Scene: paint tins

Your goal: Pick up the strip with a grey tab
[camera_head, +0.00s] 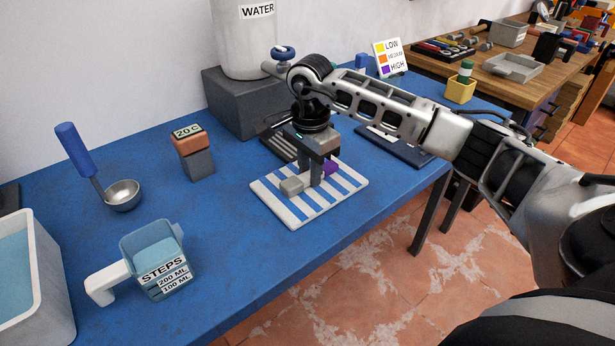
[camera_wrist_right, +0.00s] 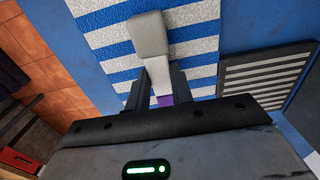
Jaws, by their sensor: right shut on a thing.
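The strip with a grey tab (camera_wrist_right: 150,35) lies between the two fingers of my right gripper (camera_wrist_right: 160,88) in the wrist view. Its pale body runs back between the fingers and a purple end (camera_wrist_right: 165,100) shows behind them. In the head view the grey tab (camera_head: 292,186) sticks out left of my right gripper (camera_head: 316,178), and the purple end sticks out to the right. The gripper is shut on the strip, over the blue-and-white striped mat (camera_head: 272,200). I cannot tell whether the strip still touches the mat. My left gripper is not in view.
A measuring jug (camera_head: 150,258), a scoop (camera_head: 122,195), a block marked 20 C (camera_head: 195,160) and a white tub (camera_head: 40,290) stand to the left. A water container (camera_head: 243,50) on a dark block is behind. A colour card (camera_head: 390,58) stands at the back.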

